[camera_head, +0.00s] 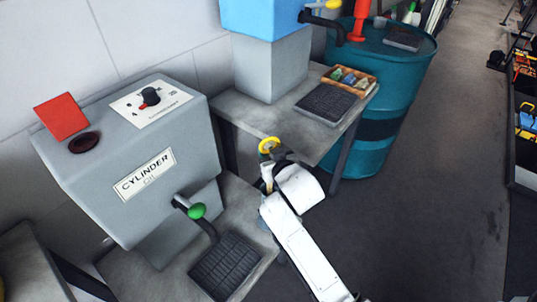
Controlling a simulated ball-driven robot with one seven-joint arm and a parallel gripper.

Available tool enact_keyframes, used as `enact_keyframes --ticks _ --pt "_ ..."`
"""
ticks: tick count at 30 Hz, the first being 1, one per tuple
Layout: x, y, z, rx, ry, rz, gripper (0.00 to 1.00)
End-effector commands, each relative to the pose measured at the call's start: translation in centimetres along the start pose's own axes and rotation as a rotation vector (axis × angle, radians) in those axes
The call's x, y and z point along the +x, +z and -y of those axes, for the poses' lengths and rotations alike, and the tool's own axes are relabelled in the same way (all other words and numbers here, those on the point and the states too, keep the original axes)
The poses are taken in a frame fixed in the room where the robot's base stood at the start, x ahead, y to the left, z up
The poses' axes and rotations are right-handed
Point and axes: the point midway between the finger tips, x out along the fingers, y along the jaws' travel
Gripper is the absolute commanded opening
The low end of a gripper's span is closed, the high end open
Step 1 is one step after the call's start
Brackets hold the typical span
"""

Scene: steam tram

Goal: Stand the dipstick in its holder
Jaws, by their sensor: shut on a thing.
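My gripper (268,178) is in the middle of the view, in front of the near edge of the grey bench. It is shut on the dipstick, whose yellow ring handle (269,145) sticks up above the fingers. The rest of the dipstick is hidden by my gripper and arm, so its tilt and lower end cannot be told. I cannot pick out the holder for certain. An upright red piece (360,18) stands on the teal drum (395,75) at the back, but its top is cut off.
A grey cylinder oil cabinet (140,165) with a green-knobbed tap (197,211) stands at left over a dark drip grate (225,265). The bench (265,120) carries a blue-topped dispenser (270,65), a second grate (327,104) and a small wooden tray (365,90).

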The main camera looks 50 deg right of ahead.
Motion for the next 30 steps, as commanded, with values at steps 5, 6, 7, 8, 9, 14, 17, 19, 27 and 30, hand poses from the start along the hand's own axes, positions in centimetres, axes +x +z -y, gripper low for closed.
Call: enact_keyframes --ticks 5,6,7,8,9,14,17,19,27,30 --pt "0.18 0.44 0.00 0.000 0.000 0.000 0.00" --pt "0.20 0.48 0.00 0.000 0.000 -0.001 0.00" --pt "0.21 0.50 0.00 0.000 0.000 -0.001 0.00" --pt "0.21 0.51 0.00 0.000 0.000 -0.001 0.00" --pt "0.21 0.50 0.00 0.000 0.000 -0.001 0.00" --pt "0.20 0.48 0.00 0.000 0.000 -0.001 0.00" --pt "0.20 0.48 0.00 0.000 0.000 -0.001 0.30" --pt "0.20 0.47 0.00 0.000 0.000 -0.001 0.37" --pt "0.20 0.49 0.00 0.000 0.000 0.000 0.51" --pt "0.21 0.54 0.00 0.000 0.000 0.001 0.51"
